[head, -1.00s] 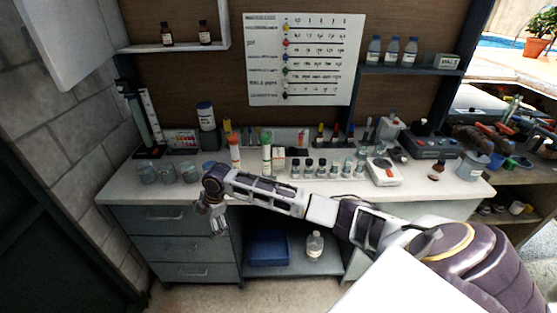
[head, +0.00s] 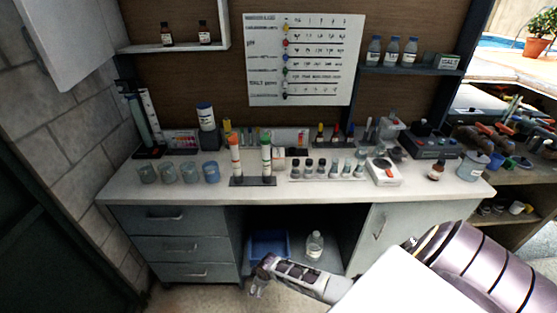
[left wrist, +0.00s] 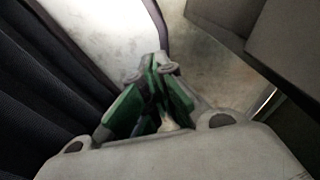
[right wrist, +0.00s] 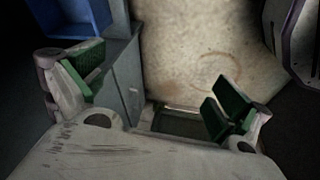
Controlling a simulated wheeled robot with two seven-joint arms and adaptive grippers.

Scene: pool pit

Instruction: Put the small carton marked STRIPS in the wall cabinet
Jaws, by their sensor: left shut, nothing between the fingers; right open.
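A small pale carton (head: 278,158) stands on the counter just right of the green-capped tube in the head view. Its lettering is too small to read, so I cannot tell whether it is the STRIPS carton. The wall cabinet (head: 72,38) is at the upper left with its pale door swung open. Two brown bottles (head: 167,35) stand inside. My right gripper (head: 258,289) is low in front of the counter's open bay, below the worktop. It is open and empty in the right wrist view (right wrist: 160,88). My left gripper (left wrist: 160,68) is shut and empty, outside the head view.
The worktop (head: 330,197) has a clear strip along its front edge. Glass beakers (head: 168,173) stand at left, a tube rack (head: 252,181) at centre, small vials and a white meter (head: 384,172) at right. A blue bin (head: 268,243) and clear bottle (head: 315,244) sit below.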

